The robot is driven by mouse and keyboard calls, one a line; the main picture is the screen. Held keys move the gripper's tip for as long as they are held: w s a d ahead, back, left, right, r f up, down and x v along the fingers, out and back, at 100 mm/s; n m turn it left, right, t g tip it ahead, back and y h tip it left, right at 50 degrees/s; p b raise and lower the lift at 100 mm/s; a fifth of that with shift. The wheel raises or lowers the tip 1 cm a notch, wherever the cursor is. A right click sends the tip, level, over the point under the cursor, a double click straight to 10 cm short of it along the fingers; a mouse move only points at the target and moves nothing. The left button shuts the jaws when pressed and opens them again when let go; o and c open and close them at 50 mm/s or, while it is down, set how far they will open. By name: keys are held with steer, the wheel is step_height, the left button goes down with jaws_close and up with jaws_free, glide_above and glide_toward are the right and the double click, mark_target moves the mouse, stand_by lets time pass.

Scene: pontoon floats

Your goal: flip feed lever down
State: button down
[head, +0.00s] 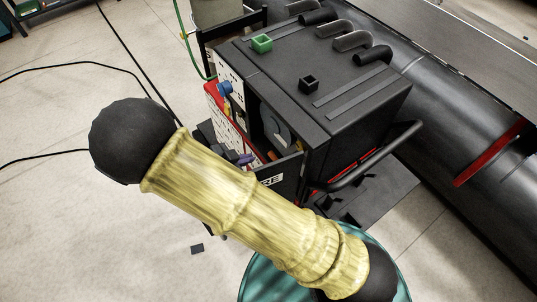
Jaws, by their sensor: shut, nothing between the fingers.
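A black machine box (330,75) stands at upper centre, with a white-and-red panel (226,118) on its left side. A blue knob (224,87) sits on the panel. A small purple part (245,159) shows lower, by the open side, close to the edge of my arm. I cannot tell which part is the feed lever; it may be hidden behind my arm. My yellow arm with black joints crosses the foreground in front of the machine's lower left. My gripper is not visible.
A small green open box (261,43) and a black one (309,83) sit on the machine's top. A black handle bar (375,157) juts from its right side. A large black cylinder (440,120) lies behind. Cables cross the pale floor at left, which is otherwise mostly clear.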

stand_by(0.3)
steer(key=shift+s+a+f+p+x, duration=0.1)
steer(key=shift+a+f+p+x, duration=0.25)
steer(key=shift+x, duration=1.75)
steer(key=shift+s+a+f+p+x, duration=0.15)
steer(key=shift+f+p+x, duration=0.4)
steer(key=shift+x, duration=1.6)
steer(key=shift+s+a+f+p+x, duration=0.1)
steer(key=shift+a+f+p+x, duration=0.25)
steer(key=shift+x, duration=1.75)
steer(key=shift+f, duration=0.15)
